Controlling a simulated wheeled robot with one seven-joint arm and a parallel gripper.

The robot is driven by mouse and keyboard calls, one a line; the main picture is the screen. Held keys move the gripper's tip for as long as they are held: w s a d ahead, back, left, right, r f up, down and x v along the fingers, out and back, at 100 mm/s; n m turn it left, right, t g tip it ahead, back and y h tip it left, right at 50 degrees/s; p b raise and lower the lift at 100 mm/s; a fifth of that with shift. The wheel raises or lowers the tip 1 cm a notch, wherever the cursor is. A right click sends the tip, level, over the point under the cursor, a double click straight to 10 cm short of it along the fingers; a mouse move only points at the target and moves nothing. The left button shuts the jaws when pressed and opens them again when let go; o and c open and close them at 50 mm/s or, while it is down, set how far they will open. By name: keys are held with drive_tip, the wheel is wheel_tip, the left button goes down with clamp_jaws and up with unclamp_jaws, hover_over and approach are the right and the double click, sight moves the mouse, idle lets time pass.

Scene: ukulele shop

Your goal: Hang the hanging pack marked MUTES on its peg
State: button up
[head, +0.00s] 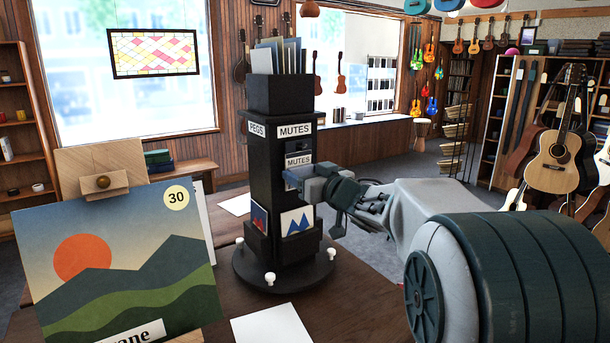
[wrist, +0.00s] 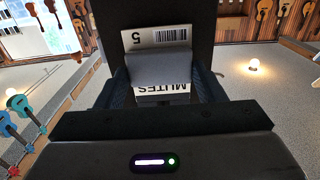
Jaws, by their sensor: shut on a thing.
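A black display tower (head: 262,165) stands on a round base on the table, with a PEGS sign (head: 256,128) on one face and a MUTES sign (head: 294,131) on the other. The dark pack marked MUTES (head: 298,160) is upright against or just in front of the face under the MUTES sign. My gripper (head: 298,178) is shut on this pack from the right. In the wrist view the pack's label (wrist: 158,40), with a barcode and upside-down MUTES lettering, shows between the fingers. The peg is hidden, and I cannot tell whether the pack touches it.
Pockets low on the tower hold cards, including a blue-and-white one (head: 297,221). Sheets fill the tower's top box (head: 279,95). A landscape print (head: 125,265) on an easel stands at the left front. White papers (head: 271,325) lie on the brown table (head: 340,285), which is clear to the tower's right.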

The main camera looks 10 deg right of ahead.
drive_tip(key=o, duration=1.2)
drive_tip(key=s+d+f+m+h+b, duration=0.1)
drive_tip(key=s+d+f+m+h, duration=0.1)
drive_tip(key=s+d+h, duration=0.35)
drive_tip(key=s+d+f+m+h+b, duration=0.1)
drive_tip(key=s+d+f+m+h, duration=0.15)
drive_tip(key=s, duration=0.65)
drive_tip(key=s+a+f+g, duration=0.2)
drive_tip(key=s+f+g, duration=0.2)
drive_tip(key=s+f, duration=0.2)
drive_tip(key=s+a+f+g, duration=0.3)
drive_tip(key=s+f+g, duration=0.1)
drive_tip(key=s+f, duration=0.2)
drive_tip(key=s+a+f+g+y, duration=0.1)
drive_tip(key=s+a+f+g, duration=0.1)
drive_tip(key=s+f+g, duration=0.3)
drive_tip(key=shift+s+a+f, duration=0.1)
drive_tip(key=shift+s+f, duration=0.15)
drive_tip(key=shift+s, duration=0.35)
drive_tip(key=shift+s+a+f, duration=0.1)
drive_tip(key=shift+s+f, duration=0.1)
drive_tip(key=shift+s, duration=0.4)
drive_tip(key=shift+s+a+f, duration=0.1)
drive_tip(key=shift+s+f, duration=0.15)
drive_tip(key=shift+s, duration=0.35)
drive_tip(key=shift+d, duration=0.1)
